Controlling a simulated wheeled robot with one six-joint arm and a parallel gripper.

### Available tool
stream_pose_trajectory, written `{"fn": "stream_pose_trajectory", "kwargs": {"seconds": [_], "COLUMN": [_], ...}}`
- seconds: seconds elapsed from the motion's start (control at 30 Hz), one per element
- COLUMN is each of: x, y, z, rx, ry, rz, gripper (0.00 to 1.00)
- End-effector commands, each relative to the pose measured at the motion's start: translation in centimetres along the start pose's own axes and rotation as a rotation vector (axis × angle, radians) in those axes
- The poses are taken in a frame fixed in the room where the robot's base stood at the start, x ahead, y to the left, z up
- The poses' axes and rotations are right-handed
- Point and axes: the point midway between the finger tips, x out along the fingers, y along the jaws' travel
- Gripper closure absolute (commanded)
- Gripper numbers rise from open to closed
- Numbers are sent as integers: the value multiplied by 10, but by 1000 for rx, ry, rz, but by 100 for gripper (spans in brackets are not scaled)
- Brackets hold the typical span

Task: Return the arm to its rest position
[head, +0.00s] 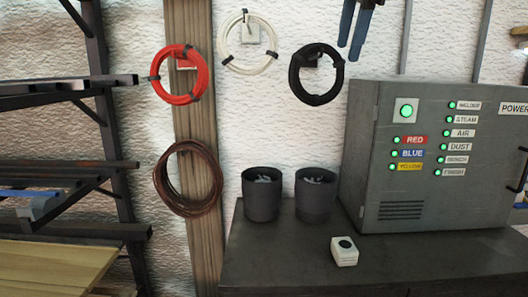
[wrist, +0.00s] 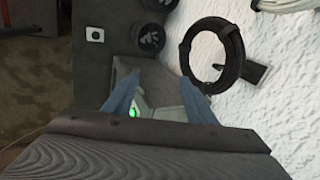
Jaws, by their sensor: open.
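My gripper (head: 350,50) shows at the top edge of the head view, in front of the white wall, with its two blue fingers pointing down. It is above the grey control cabinet (head: 365,150) and to the upper right of the black coil. In the wrist view my gripper (wrist: 160,80) shows its two blue fingers apart, with nothing held between them. Part of the cabinet and a green light (wrist: 132,112) show beyond the fingers. The rest of my arm is outside the head view.
A black coil (head: 296,75), a white coil (head: 224,50), a red coil (head: 203,78) and a brown coil (head: 160,185) hang on the left. Two dark buckets (head: 262,200) and a white button box (head: 344,252) stand on the dark bench (head: 270,270). A rack (head: 115,130) stands far left.

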Motion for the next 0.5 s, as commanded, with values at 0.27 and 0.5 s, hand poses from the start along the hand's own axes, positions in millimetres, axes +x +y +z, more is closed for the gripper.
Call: {"fn": "stream_pose_trajectory", "kwargs": {"seconds": [0.27,0.5], "x": [75,180], "y": [31,95], "z": [5,14], "rx": [-172,-431], "ry": [-11,-42], "rz": [49,118], "gripper": [49,49]}}
